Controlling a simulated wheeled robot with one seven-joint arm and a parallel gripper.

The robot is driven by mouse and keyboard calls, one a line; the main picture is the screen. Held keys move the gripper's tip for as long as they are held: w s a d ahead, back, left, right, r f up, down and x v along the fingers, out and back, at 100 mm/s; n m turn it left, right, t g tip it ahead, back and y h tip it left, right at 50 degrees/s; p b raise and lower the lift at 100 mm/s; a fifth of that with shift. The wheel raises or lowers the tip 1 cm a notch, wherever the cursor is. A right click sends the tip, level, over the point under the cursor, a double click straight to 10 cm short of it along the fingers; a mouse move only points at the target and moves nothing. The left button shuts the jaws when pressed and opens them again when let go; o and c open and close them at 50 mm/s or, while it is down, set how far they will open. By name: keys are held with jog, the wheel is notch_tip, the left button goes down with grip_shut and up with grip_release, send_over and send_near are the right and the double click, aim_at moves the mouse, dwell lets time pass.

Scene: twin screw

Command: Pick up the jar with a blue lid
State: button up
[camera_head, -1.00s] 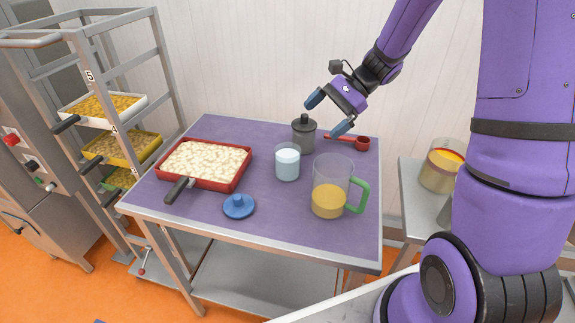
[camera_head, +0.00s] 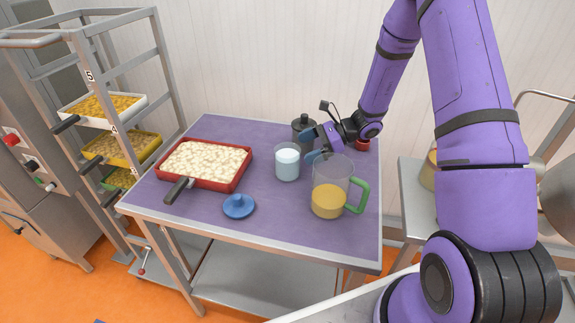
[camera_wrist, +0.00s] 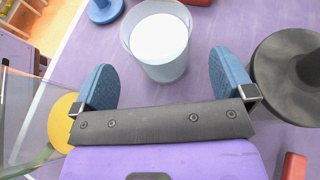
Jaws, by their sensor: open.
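A clear jar (camera_head: 287,163) with white contents stands open-topped on the purple table; it also shows in the wrist view (camera_wrist: 160,45). A blue lid (camera_head: 239,206) with a knob lies apart from it on the table, near the front edge; part of it shows in the wrist view (camera_wrist: 104,8). My gripper (camera_head: 309,146) is open and empty, just right of the jar. In the wrist view the two blue fingertips (camera_wrist: 164,78) point at the jar, one to each side of its near part.
A dark lidded jar (camera_head: 303,126) stands close behind my gripper, and a pitcher (camera_head: 330,190) with a green handle stands in front of it. A red tray (camera_head: 205,186) of white pieces lies at left. A red scoop (camera_head: 362,146) is partly hidden behind my wrist.

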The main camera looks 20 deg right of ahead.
aim_at(299, 152)
jog(key=shift+x, duration=3.1)
jog(key=shift+s+f, duration=0.1)
jog(key=shift+f, duration=0.1)
jog(key=c, duration=0.9)
